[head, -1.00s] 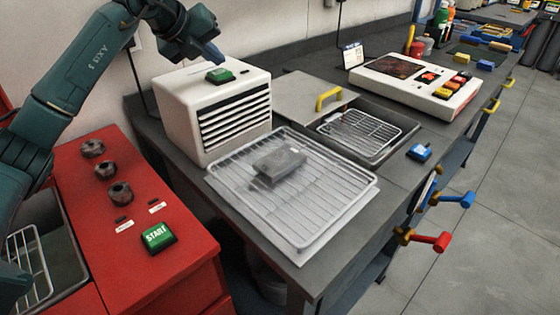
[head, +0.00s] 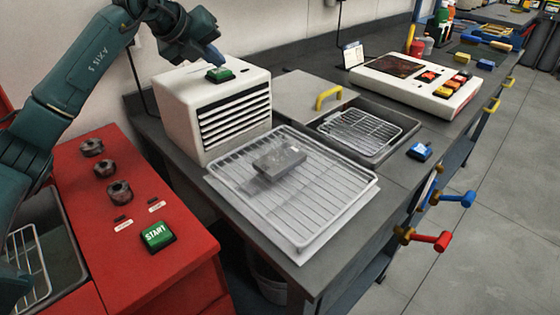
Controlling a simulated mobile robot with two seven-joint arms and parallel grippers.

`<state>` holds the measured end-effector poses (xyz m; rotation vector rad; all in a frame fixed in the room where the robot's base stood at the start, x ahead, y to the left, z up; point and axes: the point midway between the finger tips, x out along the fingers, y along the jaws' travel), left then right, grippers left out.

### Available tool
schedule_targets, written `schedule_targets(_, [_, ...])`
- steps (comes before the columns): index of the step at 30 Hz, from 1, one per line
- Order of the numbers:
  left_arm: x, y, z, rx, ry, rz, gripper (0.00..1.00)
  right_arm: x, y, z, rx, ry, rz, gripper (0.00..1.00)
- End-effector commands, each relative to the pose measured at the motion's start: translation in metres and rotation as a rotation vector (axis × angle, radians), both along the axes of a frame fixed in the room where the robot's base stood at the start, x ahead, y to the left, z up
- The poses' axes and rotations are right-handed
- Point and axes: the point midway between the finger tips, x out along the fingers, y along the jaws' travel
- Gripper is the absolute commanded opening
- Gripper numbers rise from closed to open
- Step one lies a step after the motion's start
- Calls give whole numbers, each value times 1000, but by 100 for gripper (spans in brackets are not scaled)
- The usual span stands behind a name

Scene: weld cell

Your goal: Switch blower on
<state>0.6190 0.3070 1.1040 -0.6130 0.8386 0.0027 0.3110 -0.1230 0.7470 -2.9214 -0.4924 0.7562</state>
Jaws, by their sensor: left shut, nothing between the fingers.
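The blower is a white box (head: 182,118) with dark slats on its front, standing on the dark bench left of centre. A green button (head: 219,74) sits on its top. My left gripper (head: 216,58) is above the blower's top with its blue-grey fingers shut, pointing down and right. Its tip is at the button's back edge; I cannot tell whether it touches. A grey metal block (head: 280,160) lies on a wire rack (head: 330,210) in front of the slats. My right gripper is not in view.
A red cabinet (head: 120,265) with knobs and a green START button (head: 158,236) stands at lower left. A lidded basin (head: 385,152), a blue button (head: 420,151) and a white control panel (head: 430,100) are to the right. Coloured handles (head: 430,241) stick out from the bench front.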

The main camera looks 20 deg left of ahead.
Motion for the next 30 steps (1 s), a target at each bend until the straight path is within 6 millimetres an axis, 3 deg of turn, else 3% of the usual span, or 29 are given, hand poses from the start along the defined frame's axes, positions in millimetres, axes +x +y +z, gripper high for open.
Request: schedule_targets(30, [0,0,-9,1,1,1,0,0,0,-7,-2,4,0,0])
